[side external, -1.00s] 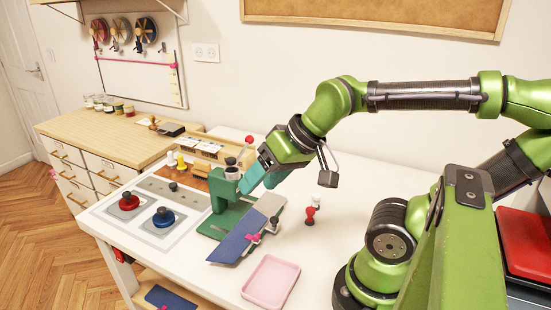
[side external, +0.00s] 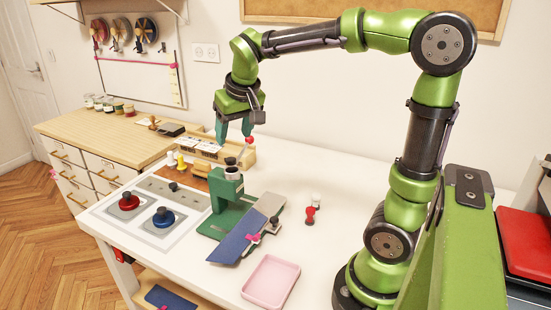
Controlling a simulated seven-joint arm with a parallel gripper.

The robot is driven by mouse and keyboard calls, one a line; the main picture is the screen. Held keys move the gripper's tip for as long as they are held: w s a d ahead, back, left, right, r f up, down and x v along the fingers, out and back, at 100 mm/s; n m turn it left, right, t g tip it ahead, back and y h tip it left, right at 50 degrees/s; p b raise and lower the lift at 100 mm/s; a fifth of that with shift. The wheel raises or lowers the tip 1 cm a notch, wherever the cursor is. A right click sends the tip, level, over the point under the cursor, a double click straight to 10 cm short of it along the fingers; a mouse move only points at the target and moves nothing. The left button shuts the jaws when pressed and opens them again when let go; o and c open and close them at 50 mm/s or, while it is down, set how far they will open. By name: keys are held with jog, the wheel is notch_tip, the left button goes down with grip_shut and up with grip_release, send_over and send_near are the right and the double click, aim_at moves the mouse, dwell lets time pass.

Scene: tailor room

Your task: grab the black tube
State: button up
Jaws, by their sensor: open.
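A short dark-topped cylinder (side external: 232,169) sits on the top of the green press-like stand (side external: 228,190) at the middle of the white table. It is the nearest match to a black tube that I see, but it is small and I cannot be sure. My gripper (side external: 234,138) points down with its two teal fingers apart. It is empty, above and behind the green stand in the picture, and does not touch the cylinder. A small red ball (side external: 249,140) shows beside the right finger.
A pink tray (side external: 270,281), a red-and-white piece (side external: 310,214), and red (side external: 129,201) and blue (side external: 163,216) knobs are nearby.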

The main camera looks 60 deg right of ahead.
send_over(232, 160)
jog(key=s+a, duration=0.2)
jog(key=f, duration=0.4)
jog(key=shift+w+d+f, duration=0.25)
jog(key=shift+f, duration=0.1)
jog(key=shift+s+d+x, duration=0.1)
jog(key=shift+d+x, duration=0.05)
jog(key=shift+x, duration=1.2)
jog(key=shift+s+d+x, duration=0.1)
jog(key=shift+d+x, duration=0.05)
jog(key=shift+x, duration=1.2)
jog(key=shift+c, duration=0.3)
grip_shut()
jog(key=shift+r, duration=0.15)
